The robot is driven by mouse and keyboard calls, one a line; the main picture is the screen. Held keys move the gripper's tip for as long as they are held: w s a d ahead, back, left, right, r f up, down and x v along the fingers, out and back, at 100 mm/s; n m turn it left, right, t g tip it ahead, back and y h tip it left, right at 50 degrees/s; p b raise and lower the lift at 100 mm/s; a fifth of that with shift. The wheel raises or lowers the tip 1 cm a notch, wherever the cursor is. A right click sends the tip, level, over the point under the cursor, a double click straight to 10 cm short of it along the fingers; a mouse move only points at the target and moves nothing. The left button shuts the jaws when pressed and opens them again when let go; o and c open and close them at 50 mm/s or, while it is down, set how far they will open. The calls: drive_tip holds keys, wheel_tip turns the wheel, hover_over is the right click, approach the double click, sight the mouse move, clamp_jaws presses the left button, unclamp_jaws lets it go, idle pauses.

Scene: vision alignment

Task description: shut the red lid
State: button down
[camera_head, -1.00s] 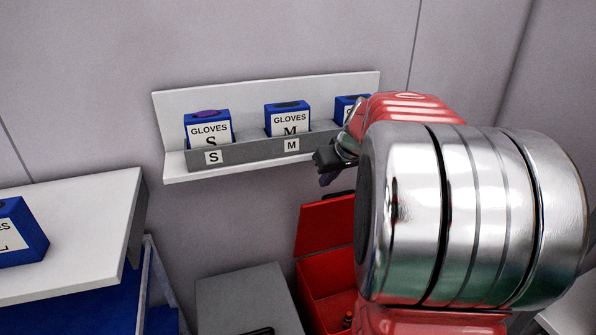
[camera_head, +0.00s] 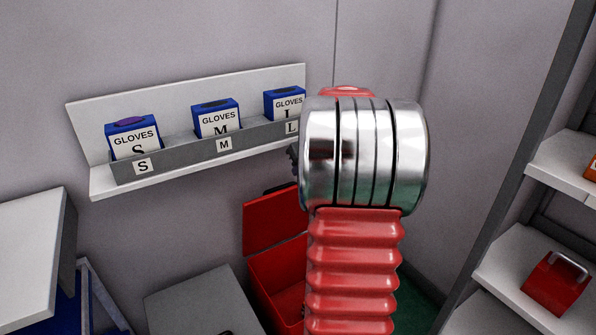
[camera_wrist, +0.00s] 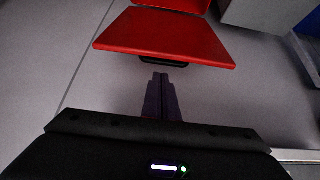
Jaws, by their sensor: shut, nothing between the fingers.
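The red box (camera_head: 272,275) stands low in the head view, with its red lid (camera_head: 274,222) standing open, tilted up at the back. My arm hides the box's right part. In the wrist view the flat red lid (camera_wrist: 165,38) fills the upper middle, with a dark handle or latch (camera_wrist: 164,62) on its near edge. My gripper (camera_wrist: 159,78) is shut and empty, its fingertips just short of that edge; I cannot tell whether they touch. In the head view the gripper is mostly hidden behind my arm.
A wall shelf (camera_head: 98,185) holds blue glove boxes (camera_head: 216,120) above and left of the red box. A grey box (camera_head: 200,300) stands left of it. A white table (camera_head: 30,235) is at far left. Right, a rack (camera_head: 510,255) carries a red handled case (camera_head: 556,284).

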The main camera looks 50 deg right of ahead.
drive_tip(key=x, duration=0.8)
drive_tip(key=shift+w+f, duration=0.25)
drive_tip(key=shift+f, duration=0.05)
